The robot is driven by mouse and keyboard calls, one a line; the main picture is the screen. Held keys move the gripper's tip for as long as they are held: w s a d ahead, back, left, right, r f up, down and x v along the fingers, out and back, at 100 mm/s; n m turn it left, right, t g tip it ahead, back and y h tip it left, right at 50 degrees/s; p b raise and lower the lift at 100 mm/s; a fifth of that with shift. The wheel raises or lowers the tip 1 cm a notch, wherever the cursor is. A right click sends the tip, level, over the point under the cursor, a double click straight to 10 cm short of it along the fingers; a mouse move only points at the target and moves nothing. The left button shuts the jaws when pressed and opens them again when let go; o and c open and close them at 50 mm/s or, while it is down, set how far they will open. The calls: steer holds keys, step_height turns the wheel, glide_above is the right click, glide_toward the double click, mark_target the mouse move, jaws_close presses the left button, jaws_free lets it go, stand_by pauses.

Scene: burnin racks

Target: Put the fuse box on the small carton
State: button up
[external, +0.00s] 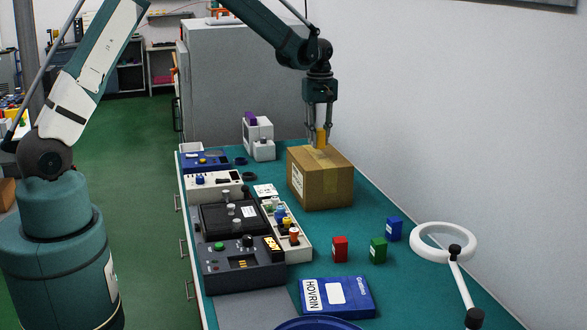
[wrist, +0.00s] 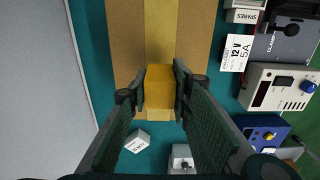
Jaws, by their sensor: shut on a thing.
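A brown carton (external: 311,183) with a tape strip stands on the teal bench near the wall. It also shows in the wrist view (wrist: 125,45) below my gripper. My gripper (external: 319,133) points down over the carton's top. It is shut on a small yellow-orange box, apparently the fuse box (external: 321,139), which also shows between the fingers in the wrist view (wrist: 160,88). The box's lower end is at or just above the carton's taped top; I cannot tell whether it touches.
Red (external: 340,249), green (external: 378,250) and blue (external: 394,229) small boxes stand right of the carton's front. A flat blue box (external: 338,297), a white ring lamp (external: 444,241) and instrument panels (external: 240,262) occupy the bench. A white device (external: 258,138) stands behind the carton.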

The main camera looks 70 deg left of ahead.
mark_target(319, 145)
steer(key=shift+f, duration=1.4)
steer(key=shift+f, duration=0.2)
steer(key=o, duration=0.9)
steer(key=shift+r, duration=0.1)
steer(key=shift+r, duration=0.1)
step_height(319, 145, up, 12)
steer(key=shift+r+b, duration=0.1)
steer(key=shift+b, duration=0.25)
